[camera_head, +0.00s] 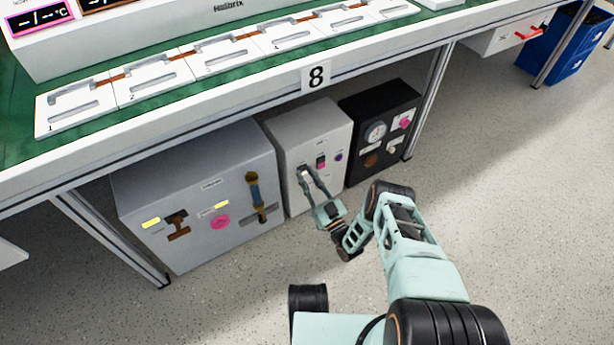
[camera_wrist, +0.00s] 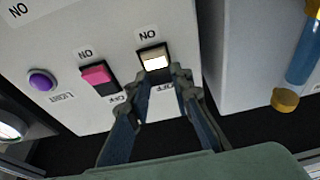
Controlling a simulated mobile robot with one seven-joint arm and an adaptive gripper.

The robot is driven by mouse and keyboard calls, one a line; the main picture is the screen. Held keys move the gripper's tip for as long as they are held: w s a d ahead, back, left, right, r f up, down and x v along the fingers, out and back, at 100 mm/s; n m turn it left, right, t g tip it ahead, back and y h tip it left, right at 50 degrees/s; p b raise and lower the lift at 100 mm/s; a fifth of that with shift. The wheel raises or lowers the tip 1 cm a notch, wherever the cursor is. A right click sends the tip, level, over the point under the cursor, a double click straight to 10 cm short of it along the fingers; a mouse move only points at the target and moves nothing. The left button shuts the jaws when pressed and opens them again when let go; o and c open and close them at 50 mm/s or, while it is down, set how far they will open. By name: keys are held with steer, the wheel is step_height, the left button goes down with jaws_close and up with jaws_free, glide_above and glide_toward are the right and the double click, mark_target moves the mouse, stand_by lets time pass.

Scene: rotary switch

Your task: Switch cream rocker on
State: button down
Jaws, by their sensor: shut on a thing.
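The cream rocker (camera_wrist: 155,60) sits in a dark frame on the front of a light grey box (camera_head: 292,130), under the bench. In the wrist view the panel appears upside down, with an ON label above the rocker and an OFF label below it, partly hidden by my fingers. My gripper (camera_wrist: 163,73) is shut on the rocker, its fingertips at the rocker's lower edge in that view. In the head view my gripper (camera_head: 311,184) reaches the left part of the box front, where the fingers partly cover the rocker. The rocker's exact tilt is hard to tell.
A pink rocker (camera_wrist: 97,74) and a purple button (camera_wrist: 41,81) are beside the cream rocker. A larger grey cabinet (camera_head: 195,185) with handles stands at left, a black box (camera_head: 378,125) at right. The bench edge (camera_head: 250,100) overhangs them. The floor in front is open.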

mark_target(301, 148)
steer(key=shift+w, duration=0.1)
steer(key=c, duration=1.7)
jaws_free()
steer(key=shift+r, duration=0.1)
step_height(301, 148, up, 10)
steer(key=shift+f, duration=0.1)
